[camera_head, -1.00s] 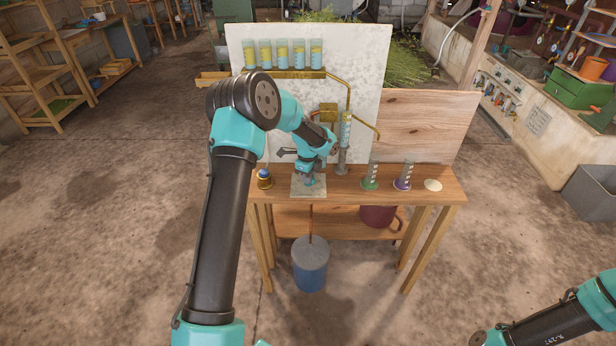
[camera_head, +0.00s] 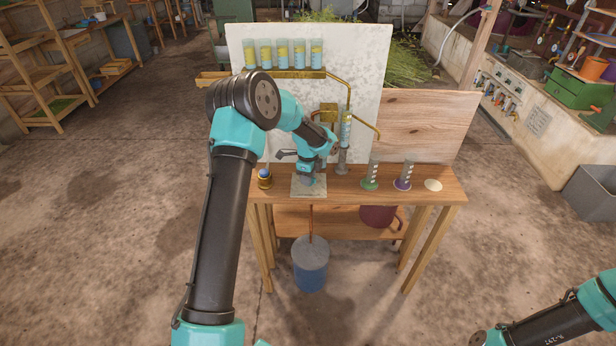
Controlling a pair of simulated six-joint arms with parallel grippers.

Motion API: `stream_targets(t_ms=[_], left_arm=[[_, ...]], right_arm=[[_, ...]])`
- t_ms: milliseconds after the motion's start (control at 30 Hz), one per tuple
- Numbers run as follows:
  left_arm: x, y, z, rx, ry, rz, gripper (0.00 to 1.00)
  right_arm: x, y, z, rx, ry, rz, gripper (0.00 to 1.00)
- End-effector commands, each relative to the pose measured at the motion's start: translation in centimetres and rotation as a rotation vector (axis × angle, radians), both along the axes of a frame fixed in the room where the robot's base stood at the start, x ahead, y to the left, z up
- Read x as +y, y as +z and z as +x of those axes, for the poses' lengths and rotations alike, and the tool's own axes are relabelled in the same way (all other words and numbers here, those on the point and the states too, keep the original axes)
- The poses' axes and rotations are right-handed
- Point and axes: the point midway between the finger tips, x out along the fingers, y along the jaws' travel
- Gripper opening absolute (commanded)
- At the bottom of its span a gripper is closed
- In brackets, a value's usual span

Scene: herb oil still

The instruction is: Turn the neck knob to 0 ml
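The still's upright glass neck (camera_head: 346,130) stands at the middle of the bench against the white board, with bluish and yellow liquid in it. Its grey lower part (camera_head: 342,160) meets the bench. The neck knob is too small or too hidden behind my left wrist to make out. My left arm comes in from the left and bends down over a grey slab on the bench. My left gripper (camera_head: 309,181) is low over this slab, just left of the neck; its fingers are too small to read. My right gripper is out of view; only part of that arm shows at lower right.
A green-based cylinder (camera_head: 370,174) and a purple-based cylinder (camera_head: 404,176) stand right of the neck, beside a pale dish (camera_head: 433,185). A small blue-topped brass piece (camera_head: 264,178) stands at left. Several yellow-and-blue jars line the shelf above. A bucket (camera_head: 310,262) stands below.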

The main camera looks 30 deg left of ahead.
Motion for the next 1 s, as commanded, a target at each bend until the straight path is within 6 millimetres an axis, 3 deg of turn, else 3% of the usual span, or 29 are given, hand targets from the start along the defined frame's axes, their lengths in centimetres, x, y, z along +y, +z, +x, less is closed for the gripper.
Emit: stream_targets(t_ms=[267, 467, 1000], left_arm=[[0.0, 0.0, 0.0, 0.000, -0.001, 0.000, 0.40], [0.0, 1.3, 0.1, -0.002, -0.001, 0.000, 0.40], [0.0, 11.0, 0.0, -0.003, -0.001, 0.001, 0.40]], right_arm=[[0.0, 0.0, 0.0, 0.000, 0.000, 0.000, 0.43], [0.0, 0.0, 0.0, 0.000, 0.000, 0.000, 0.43], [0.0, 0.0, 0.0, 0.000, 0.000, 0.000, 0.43]])
